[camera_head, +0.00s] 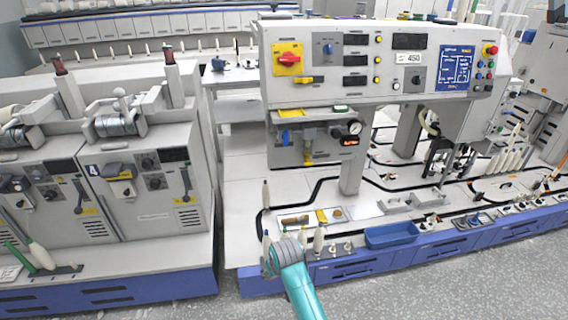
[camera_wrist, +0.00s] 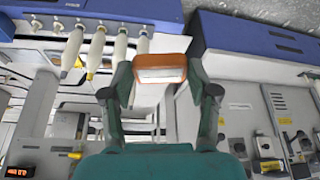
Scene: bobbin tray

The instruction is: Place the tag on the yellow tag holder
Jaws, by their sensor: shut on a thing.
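My gripper (camera_wrist: 160,85) has its two dark fingers on either side of an orange tag (camera_wrist: 162,57) with a pale face, in the wrist view. The fingers are shut on the tag, which is held clear of any surface. In the head view my teal arm reaches up at the lower middle, but the gripper's fingertips and the tag cannot be made out there. A small yellow piece (camera_head: 321,216) lies on the white worktop; it may be the yellow tag holder, but I cannot be sure.
A blue tray (camera_head: 391,235) sits at the worktop's front edge. Upright bobbins (camera_head: 319,238) stand near my arm and show inverted in the wrist view (camera_wrist: 97,50). A grey machine (camera_head: 150,195) stands left, across a narrow gap. Grey floor (camera_head: 420,290) in front is open.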

